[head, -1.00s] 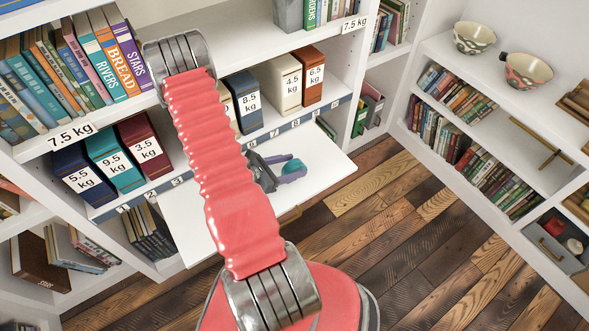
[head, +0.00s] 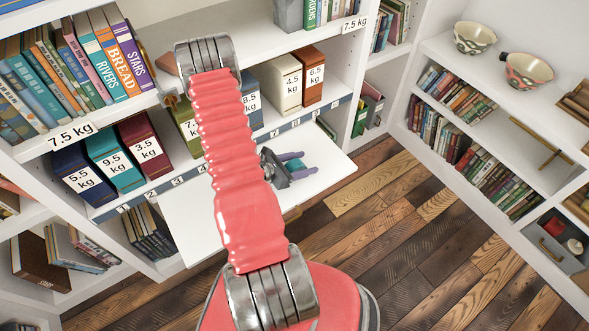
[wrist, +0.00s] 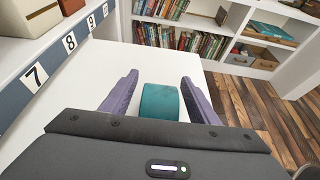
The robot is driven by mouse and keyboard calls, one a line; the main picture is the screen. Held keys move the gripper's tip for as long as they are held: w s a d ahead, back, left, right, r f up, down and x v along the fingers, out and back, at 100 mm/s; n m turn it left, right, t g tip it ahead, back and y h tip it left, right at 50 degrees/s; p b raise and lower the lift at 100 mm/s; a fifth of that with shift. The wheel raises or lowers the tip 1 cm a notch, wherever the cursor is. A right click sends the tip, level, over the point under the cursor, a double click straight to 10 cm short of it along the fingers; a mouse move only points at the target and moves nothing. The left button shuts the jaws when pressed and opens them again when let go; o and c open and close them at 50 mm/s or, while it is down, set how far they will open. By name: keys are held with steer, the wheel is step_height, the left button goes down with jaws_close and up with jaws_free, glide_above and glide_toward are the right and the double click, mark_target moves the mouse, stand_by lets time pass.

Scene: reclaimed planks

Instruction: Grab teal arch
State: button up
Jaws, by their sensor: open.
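The teal arch (wrist: 159,102) lies on the white pull-out board (wrist: 95,82). In the wrist view it sits between the two purple fingers of my gripper (wrist: 160,78), with a gap on each side. Its lower part is hidden by the gripper's dark body, so its opening does not show. In the head view my gripper (head: 308,162) is low over the board (head: 325,152), its fingers apart and pointing right.
Binders with weight labels, such as the teal binder (head: 116,160) and white binder (head: 282,83), stand on the shelf behind the board. A numbered strip (head: 300,122) runs along the shelf edge. The wooden floor (head: 420,210) to the right is clear.

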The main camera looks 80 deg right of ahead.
mark_target(303, 163)
steer(key=shift+c, duration=0.3)
jaws_close()
stand_by(0.7)
steer(key=shift+r, duration=0.1)
steer(key=shift+r, duration=4.9)
